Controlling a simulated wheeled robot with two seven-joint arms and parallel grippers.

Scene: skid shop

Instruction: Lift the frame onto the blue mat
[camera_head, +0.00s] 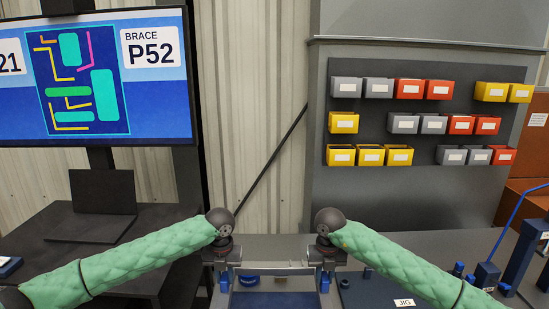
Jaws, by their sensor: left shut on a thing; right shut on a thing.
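A grey metal frame (273,271) spans between my two grippers at the bottom middle of the head view. Its far bar shows, and its near part is cut off by the picture's lower edge. My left gripper (223,276) points down and is shut on the frame's left side. My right gripper (326,276) points down and is shut on its right side. A dark blue surface (273,300) shows through the frame; I cannot tell whether it is the blue mat. The gap under the frame is hidden.
A dark blue plate labelled JIG (375,293) lies right of the frame. Blue fixtures (487,274) stand farther right. A small blue round part (249,281) lies behind the frame's bar. A bin rack (420,120), a monitor (95,75) and a laptop (103,192) stand behind.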

